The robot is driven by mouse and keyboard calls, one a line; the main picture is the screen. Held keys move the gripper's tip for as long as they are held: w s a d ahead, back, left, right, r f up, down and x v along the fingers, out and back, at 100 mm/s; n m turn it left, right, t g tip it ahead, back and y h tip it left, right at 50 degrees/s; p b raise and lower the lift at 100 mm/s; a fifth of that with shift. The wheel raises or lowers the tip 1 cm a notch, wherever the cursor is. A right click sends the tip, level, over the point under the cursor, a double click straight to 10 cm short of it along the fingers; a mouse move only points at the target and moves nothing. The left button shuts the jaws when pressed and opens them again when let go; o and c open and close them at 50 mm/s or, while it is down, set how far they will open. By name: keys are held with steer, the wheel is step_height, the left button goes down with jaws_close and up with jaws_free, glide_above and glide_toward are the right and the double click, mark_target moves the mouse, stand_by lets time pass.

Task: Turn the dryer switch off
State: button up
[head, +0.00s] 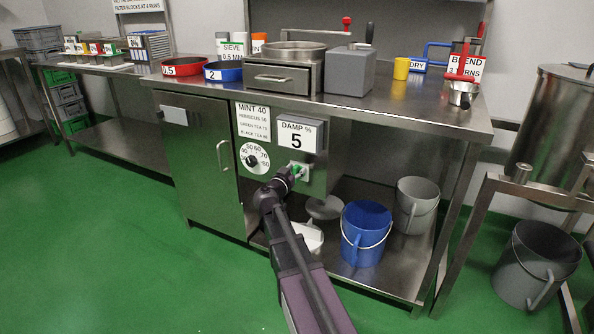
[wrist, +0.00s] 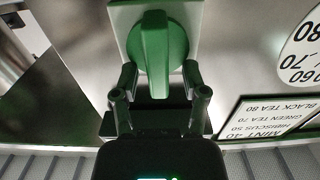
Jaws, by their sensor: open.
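The dryer switch is a green rotary knob (head: 298,168) on a pale plate, on the front of the steel unit under the counter. In the wrist view the knob (wrist: 155,45) is close ahead, its long grip ridge pointing straight down the picture. My gripper (head: 290,175) is right in front of the switch and partly hides it in the head view. In the wrist view my gripper (wrist: 160,82) is open, one finger on each side of the ridge's lower end. Gaps show between fingers and ridge, and nothing is held.
A dial (head: 254,170) with a black pointer sits left of the switch. The "DAMP % 5" display (head: 297,137) is just above. A blue bucket (head: 366,228) and a grey bucket (head: 416,200) stand on the lower shelf to the right. Green floor in front is clear.

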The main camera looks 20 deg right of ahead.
jaws_close()
steer(key=shift+d, duration=0.15)
steer(key=shift+a+n, duration=0.2)
steer(key=shift+n, duration=0.1)
steer(key=n, duration=0.5)
steer(key=w+a+f+n+b, duration=0.1)
steer(key=n, duration=0.5)
steer(key=f+n+b, duration=0.1)
steer(key=n, duration=0.5)
steer(key=shift+w+a, duration=0.2)
steer(key=shift+w, duration=0.1)
steer(key=shift+n, duration=0.3)
